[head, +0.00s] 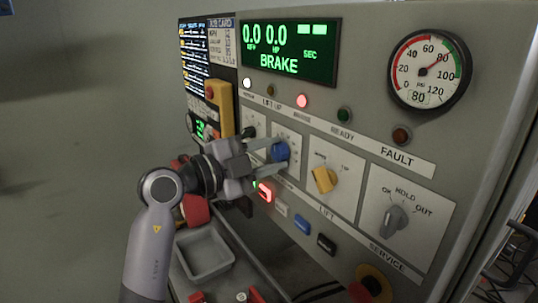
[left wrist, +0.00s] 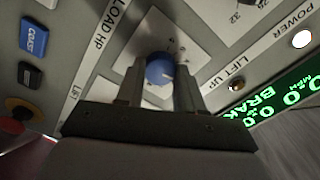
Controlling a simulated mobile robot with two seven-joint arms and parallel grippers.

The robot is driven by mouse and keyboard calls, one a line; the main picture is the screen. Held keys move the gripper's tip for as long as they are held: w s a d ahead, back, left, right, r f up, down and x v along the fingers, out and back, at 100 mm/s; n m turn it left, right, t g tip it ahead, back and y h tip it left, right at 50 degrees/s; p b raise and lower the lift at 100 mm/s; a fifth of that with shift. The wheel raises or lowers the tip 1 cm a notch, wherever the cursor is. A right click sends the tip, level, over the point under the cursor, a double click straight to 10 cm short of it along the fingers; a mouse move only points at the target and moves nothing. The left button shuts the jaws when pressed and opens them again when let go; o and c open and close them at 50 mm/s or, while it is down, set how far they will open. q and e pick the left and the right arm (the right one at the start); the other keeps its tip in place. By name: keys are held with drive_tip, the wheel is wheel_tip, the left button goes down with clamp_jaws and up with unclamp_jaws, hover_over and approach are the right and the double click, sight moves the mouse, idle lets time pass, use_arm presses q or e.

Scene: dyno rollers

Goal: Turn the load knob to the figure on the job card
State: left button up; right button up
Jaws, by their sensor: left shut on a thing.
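The blue knob (head: 280,152) sits on a white scale plate on the grey panel. My left gripper (head: 275,154) is shut on it, one finger on each side. In the left wrist view the knob (left wrist: 160,70) is between the fingers and bears a pale mark. "LOAD HP" is printed beside its plate; the scale figures are partly hidden and too small to read. The job card (head: 221,42) is at the panel's top left, its lines too small to read. The green display (head: 290,50) shows 0.0 MPH, 0.0 HP and BRAKE. My right gripper is out of view.
A yellow knob (head: 324,180) and a grey knob (head: 395,222) are to the right of the blue one. Below are a lit red button (head: 265,192), a blue button (head: 302,225) and a black button (head: 326,245). A grey tray (head: 205,277) is lower left.

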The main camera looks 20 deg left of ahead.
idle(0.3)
use_arm(q)
drive_tip(key=o, duration=1)
drive_tip(key=b+v, duration=0.1)
drive_tip(key=v, duration=0.6)
drive_tip(key=shift+s, duration=0.1)
